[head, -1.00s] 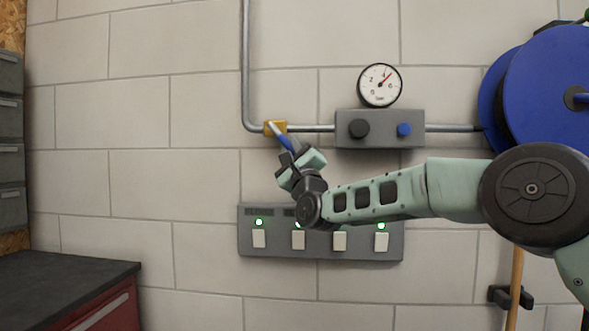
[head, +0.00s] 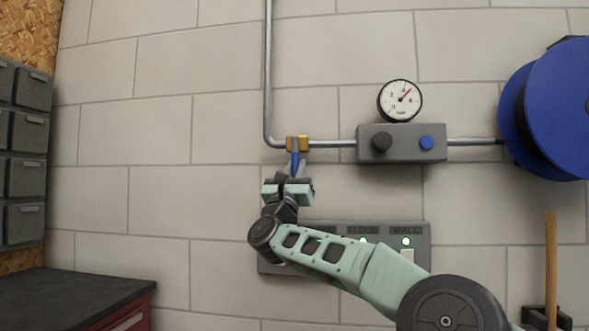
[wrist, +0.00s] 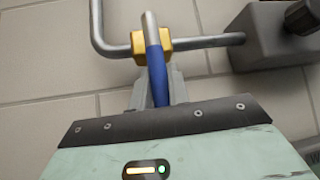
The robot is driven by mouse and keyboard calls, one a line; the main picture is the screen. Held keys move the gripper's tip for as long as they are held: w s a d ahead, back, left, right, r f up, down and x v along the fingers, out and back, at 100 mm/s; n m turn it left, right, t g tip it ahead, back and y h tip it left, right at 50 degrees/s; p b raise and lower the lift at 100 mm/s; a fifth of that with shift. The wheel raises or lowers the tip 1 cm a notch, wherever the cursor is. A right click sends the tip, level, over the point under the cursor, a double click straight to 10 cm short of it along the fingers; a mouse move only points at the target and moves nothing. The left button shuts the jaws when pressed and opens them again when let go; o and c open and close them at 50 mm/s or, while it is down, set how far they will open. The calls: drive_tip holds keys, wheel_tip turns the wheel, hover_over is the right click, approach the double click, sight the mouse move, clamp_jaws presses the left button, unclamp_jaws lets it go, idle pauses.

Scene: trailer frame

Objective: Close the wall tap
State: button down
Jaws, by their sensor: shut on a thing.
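The wall tap has a brass body (head: 297,143) on the grey pipe and a blue lever handle (head: 295,162). In the head view the lever points straight down, across the horizontal pipe. In the wrist view the brass body (wrist: 152,43) and the blue lever (wrist: 157,75) show close up. My gripper (head: 293,178) is below the tap, shut on the lower part of the lever. Its fingers (wrist: 158,88) stand on both sides of the lever in the wrist view. The lever's lower end is hidden by my gripper.
Right of the tap are a grey box (head: 402,142) with a black and a blue knob, a round gauge (head: 400,100) and a blue hose reel (head: 555,110). A switch panel (head: 420,240) is partly behind my arm. A dark-topped cabinet (head: 70,300) stands lower left.

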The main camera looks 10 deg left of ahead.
drive_tip(key=shift+a+m+h, duration=0.15)
drive_tip(key=shift+m+h, duration=0.25)
drive_tip(key=shift+h, duration=0.1)
drive_tip(key=c, duration=1.3)
unclamp_jaws()
drive_tip(key=shift+c, duration=0.2)
drive_tip(key=shift+f, duration=0.1)
drive_tip(key=shift+s+f+b, duration=0.2)
drive_tip(key=shift+f+b, duration=0.05)
drive_tip(key=shift+b, duration=0.15)
drive_tip(key=b+v, duration=0.6)
drive_tip(key=v, duration=1)
drive_tip(key=shift+s+a+b, duration=0.15)
drive_tip(key=shift+s+b, duration=0.25)
